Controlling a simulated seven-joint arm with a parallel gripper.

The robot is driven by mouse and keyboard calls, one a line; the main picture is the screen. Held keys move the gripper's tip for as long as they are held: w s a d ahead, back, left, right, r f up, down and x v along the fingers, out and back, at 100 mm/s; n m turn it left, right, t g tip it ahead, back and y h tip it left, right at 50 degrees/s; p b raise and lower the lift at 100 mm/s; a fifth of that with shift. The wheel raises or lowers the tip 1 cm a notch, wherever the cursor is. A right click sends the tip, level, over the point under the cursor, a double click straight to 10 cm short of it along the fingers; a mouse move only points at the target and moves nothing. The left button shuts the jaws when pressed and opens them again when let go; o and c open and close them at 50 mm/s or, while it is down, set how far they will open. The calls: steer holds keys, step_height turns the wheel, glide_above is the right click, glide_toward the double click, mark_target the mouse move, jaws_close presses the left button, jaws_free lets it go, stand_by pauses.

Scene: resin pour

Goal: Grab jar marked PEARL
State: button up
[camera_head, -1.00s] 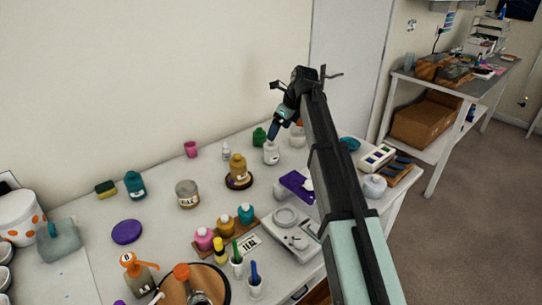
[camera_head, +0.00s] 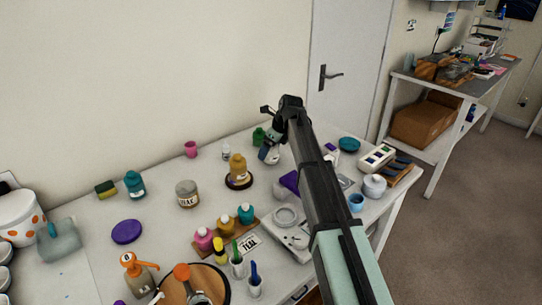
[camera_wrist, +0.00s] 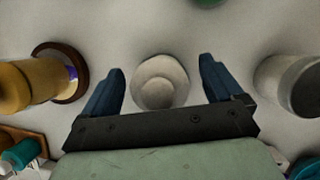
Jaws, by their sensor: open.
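A white, round-topped jar (camera_wrist: 160,82) stands upright on the table, seen from above in the wrist view. No PEARL label is readable on it. My gripper (camera_wrist: 161,65) is open, with one blue finger at each side of this jar and a visible gap to each. In the head view the white jar (camera_head: 273,159) shows only in part, behind the fingers at the back of the table. I cannot tell how far down its sides the fingertips reach.
An amber bottle (camera_head: 238,169) on a dark round base stands left of the jar, and a green bottle (camera_head: 259,136) behind it. A grey-white cylinder (camera_wrist: 293,84) stands to the right in the wrist view.

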steer(key=shift+x, duration=0.8)
steer(key=shift+c, duration=0.3)
steer(key=c, duration=1.2)
